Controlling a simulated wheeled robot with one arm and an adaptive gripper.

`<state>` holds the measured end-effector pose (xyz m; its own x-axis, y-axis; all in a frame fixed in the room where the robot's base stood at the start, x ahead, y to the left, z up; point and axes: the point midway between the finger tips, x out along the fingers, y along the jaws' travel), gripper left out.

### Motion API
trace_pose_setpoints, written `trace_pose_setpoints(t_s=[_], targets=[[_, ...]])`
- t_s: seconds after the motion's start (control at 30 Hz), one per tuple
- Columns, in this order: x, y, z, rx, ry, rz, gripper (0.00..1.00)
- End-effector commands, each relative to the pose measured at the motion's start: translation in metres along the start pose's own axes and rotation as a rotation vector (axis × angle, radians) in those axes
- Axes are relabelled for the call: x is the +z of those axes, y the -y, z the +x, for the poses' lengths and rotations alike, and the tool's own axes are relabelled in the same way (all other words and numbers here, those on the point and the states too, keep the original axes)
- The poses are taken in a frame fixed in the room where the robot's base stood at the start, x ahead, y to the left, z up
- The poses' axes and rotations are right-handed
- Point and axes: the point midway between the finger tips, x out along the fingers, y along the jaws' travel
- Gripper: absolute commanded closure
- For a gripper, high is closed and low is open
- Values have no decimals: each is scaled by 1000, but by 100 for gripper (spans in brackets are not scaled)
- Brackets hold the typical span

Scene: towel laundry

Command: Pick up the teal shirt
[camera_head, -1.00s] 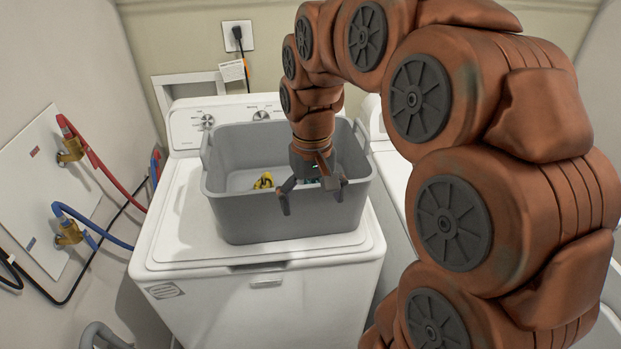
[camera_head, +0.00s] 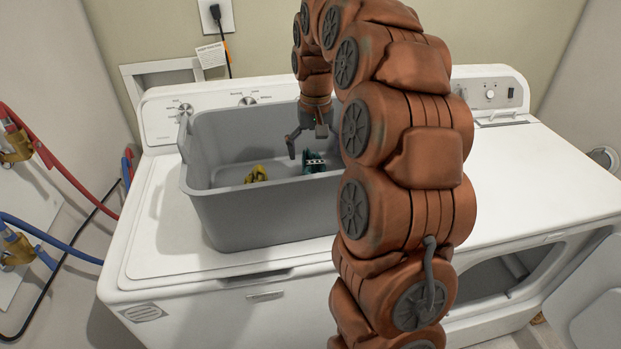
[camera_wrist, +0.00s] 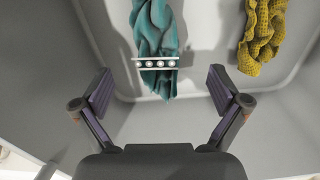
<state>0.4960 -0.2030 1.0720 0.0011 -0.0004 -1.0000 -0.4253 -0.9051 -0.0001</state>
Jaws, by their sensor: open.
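The teal shirt (camera_head: 314,161) lies crumpled on the floor of the grey basket (camera_head: 262,216), toward its right side. In the wrist view the teal shirt (camera_wrist: 156,40) is a bunched cloth, with a pale bar carrying several round white dots across its lower part. My gripper (camera_wrist: 158,82) is open and empty, with its fingers spread to either side below the shirt. In the head view my gripper (camera_head: 306,152) hangs at the basket, above and just left of the shirt. My arm hides the right end of the basket.
A yellow cloth (camera_head: 256,174) lies in the basket left of the shirt, and it shows at the wrist view's upper right (camera_wrist: 262,35). The basket walls surround both cloths. The basket stands on a white washer (camera_head: 160,215). A second white machine (camera_head: 530,180) stands at the right.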

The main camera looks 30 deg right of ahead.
Motion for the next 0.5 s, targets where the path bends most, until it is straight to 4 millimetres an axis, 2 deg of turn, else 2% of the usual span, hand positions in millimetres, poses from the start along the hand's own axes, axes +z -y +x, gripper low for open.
trace_pose_setpoints(t_s=[0.3, 0.5], targets=[[0, -2, 22, 0, 3, 2, 2], [0, -3, 30, 1, 5, 1, 2]])
